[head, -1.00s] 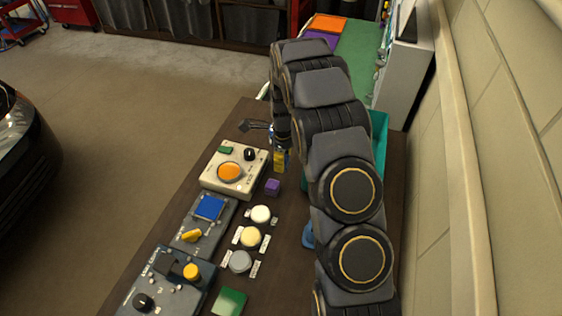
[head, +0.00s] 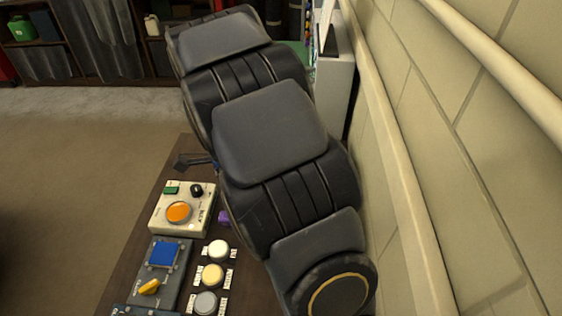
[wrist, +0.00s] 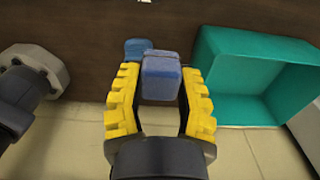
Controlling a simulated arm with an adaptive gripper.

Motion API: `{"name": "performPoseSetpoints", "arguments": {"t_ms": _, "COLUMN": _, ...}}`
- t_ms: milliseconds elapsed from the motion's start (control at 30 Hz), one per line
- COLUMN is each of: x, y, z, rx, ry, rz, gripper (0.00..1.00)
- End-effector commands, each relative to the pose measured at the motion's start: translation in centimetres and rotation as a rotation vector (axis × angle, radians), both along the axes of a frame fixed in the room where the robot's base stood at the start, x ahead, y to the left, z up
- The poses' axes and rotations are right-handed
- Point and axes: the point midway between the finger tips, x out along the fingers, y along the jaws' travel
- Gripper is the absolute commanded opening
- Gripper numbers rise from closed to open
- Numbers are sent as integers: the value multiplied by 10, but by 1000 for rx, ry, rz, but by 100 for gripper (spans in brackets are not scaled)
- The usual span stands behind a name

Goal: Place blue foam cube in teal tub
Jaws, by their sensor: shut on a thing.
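My gripper (wrist: 160,76) shows in the wrist view with its yellow fingers closed on a blue foam cube (wrist: 161,68). The cube sits between the fingertips. The teal tub (wrist: 226,76) is to the right of the gripper in the wrist view, its open inside partly showing; the cube is outside it. In the head view my arm hides the gripper, the cube and the tub.
Another blue object (wrist: 136,46) lies on the brown table (wrist: 80,38) just behind the cube in the wrist view. In the head view, a cream box with an orange button (head: 179,212), a purple cube (head: 224,218) and several round buttons stand left of my arm.

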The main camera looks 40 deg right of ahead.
Motion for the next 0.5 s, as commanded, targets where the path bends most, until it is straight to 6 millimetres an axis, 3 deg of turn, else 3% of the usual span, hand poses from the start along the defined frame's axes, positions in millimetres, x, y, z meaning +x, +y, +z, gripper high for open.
{"name": "performPoseSetpoints", "arguments": {"t_ms": 33, "x": 1, "y": -1, "z": 12, "rx": -2, "ry": -5, "rz": 0, "gripper": 15}}
{"name": "performPoseSetpoints", "arguments": {"t_ms": 267, "x": 20, "y": -27, "z": 9, "rx": 14, "ry": -1, "rz": 14, "gripper": 15}}
{"name": "performPoseSetpoints", "arguments": {"t_ms": 500, "x": 42, "y": -79, "z": 10, "rx": 22, "ry": -6, "rz": 23, "gripper": 15}}
